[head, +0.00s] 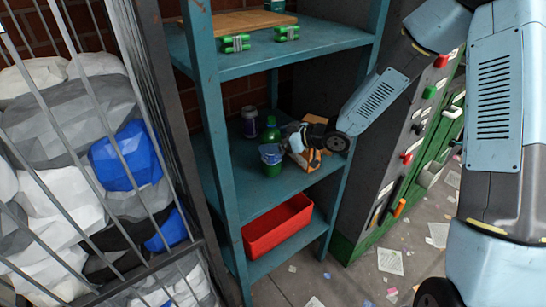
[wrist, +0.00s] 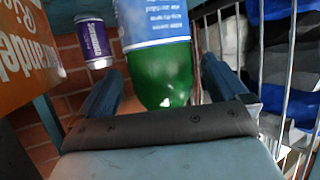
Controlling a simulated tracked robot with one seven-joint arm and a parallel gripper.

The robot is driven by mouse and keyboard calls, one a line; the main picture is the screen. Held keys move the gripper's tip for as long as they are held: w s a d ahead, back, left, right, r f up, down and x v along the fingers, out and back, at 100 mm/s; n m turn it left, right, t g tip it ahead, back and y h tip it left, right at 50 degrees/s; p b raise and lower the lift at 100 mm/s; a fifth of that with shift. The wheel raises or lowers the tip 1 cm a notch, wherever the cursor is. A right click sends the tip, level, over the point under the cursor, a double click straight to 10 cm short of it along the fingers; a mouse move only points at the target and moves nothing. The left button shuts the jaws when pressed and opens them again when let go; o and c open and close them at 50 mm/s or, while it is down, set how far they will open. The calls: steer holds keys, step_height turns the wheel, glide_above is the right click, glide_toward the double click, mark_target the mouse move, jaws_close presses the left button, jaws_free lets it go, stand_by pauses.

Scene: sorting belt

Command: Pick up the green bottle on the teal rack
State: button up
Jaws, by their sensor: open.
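The green bottle (head: 272,169), with a blue-and-white label, stands on the middle shelf of the teal rack (head: 215,140). My gripper (head: 288,142) is right beside it in the head view, reaching in from the right. In the wrist view the green bottle (wrist: 165,85) lies between the two fingers of my open gripper (wrist: 158,85), with a gap visible on each side. The bottle's far end is cut off by the top edge of that view.
An orange box (head: 309,160) is partly hidden behind my gripper. A purple can (head: 249,123) stands farther back; it also shows in the wrist view (wrist: 93,40). A red bin (head: 277,230) sits on the lower shelf. A wire cage (head: 95,100) of bags is at left.

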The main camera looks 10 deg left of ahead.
steer(key=shift+w+a+f, duration=0.15)
steer(key=shift+a+f, duration=0.1)
steer(key=shift+a, duration=0.4)
steer(key=c, duration=1.3)
steer(key=shift+r, duration=0.1)
